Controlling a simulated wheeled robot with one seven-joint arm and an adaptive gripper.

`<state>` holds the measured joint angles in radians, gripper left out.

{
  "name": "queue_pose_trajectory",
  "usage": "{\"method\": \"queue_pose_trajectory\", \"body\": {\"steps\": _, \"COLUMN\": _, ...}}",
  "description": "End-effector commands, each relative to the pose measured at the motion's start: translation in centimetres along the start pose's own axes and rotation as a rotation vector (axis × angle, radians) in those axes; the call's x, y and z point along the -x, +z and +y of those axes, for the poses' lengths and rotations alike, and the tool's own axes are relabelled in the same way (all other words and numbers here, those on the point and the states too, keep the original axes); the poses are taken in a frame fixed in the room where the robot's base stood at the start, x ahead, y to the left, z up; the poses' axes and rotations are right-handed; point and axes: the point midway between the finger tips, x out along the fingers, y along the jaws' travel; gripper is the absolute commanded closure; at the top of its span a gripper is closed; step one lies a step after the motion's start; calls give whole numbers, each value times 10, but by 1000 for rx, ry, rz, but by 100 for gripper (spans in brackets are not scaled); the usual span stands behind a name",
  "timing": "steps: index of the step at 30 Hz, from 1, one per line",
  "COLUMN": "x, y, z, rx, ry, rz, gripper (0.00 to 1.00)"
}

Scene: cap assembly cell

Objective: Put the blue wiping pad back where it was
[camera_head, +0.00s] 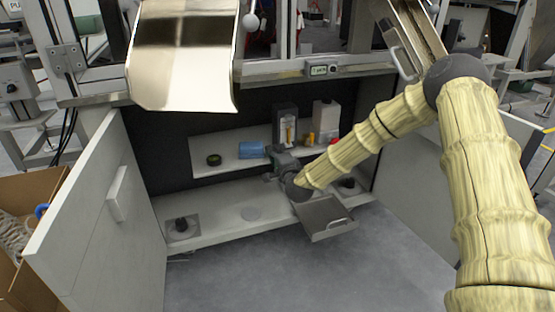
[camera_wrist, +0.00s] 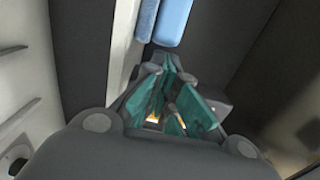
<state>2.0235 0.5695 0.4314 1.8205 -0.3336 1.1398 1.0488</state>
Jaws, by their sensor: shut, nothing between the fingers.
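The blue wiping pad (camera_head: 252,150) lies on the upper shelf inside the open cabinet, between a small dark round item and my gripper. My gripper (camera_head: 268,165) is at the front of the upper shelf, to the right of and slightly below the pad. In the wrist view its teal-padded fingers (camera_wrist: 168,88) are shut with nothing between them. The fingers appear apart from the pad.
A metal tray (camera_head: 325,217) juts out below my arm. The open cabinet door (camera_head: 95,215) stands at left.

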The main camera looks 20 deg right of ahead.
Motion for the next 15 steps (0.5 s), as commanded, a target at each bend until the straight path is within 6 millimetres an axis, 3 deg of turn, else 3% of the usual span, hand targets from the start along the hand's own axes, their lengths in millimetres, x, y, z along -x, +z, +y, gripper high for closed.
{"method": "queue_pose_trajectory", "body": {"steps": 15, "x": -4, "y": 4, "z": -1, "rx": 0, "ry": 1, "rz": -1, "gripper": 100}}
